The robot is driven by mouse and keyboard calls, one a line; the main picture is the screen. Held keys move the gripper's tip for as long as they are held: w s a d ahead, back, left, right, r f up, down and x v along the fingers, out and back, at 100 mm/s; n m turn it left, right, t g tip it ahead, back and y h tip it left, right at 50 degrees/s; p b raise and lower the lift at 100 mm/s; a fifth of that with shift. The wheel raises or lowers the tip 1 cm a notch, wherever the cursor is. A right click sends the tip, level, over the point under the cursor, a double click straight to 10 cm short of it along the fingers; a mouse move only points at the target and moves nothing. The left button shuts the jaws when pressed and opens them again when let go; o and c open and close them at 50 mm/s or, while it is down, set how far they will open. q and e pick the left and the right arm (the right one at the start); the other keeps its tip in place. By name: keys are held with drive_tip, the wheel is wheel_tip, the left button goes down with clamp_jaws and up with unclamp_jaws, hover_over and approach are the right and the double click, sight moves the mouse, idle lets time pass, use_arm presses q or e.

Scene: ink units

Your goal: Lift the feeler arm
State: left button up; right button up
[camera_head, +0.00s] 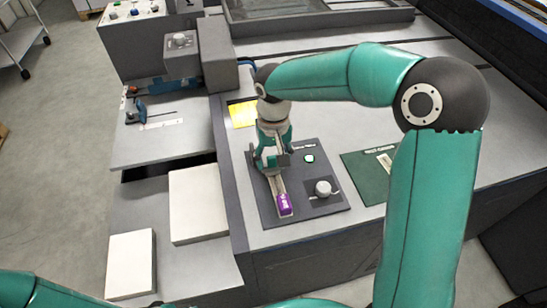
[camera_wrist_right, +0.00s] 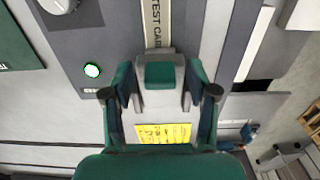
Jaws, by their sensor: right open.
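In the head view my right gripper (camera_head: 270,160) reaches down over a dark panel (camera_head: 320,195) and hides part of it. A pale strip runs from beneath it to a purple block (camera_head: 284,205). In the right wrist view the open right gripper (camera_wrist_right: 160,80) has a finger on each side of a grey piece with a teal block. I cannot tell whether that piece is the feeler arm or whether the fingers touch it. Beyond it lies the pale strip (camera_wrist_right: 158,22), labelled "TEST CARD". My left gripper is out of view; only teal arm parts show at the bottom.
The panel carries a grey knob (camera_head: 323,188) and a green-lit button (camera_head: 309,158). A green plate (camera_head: 365,178) lies to its right, a yellow note (camera_head: 242,114) behind. Blue parts (camera_head: 139,112) stand on the left bench. White blocks (camera_head: 131,265) lie at front left.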

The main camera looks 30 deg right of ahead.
drive_tip(key=shift+f, duration=0.15)
drive_tip(key=shift+c, duration=0.3)
clamp_jaws()
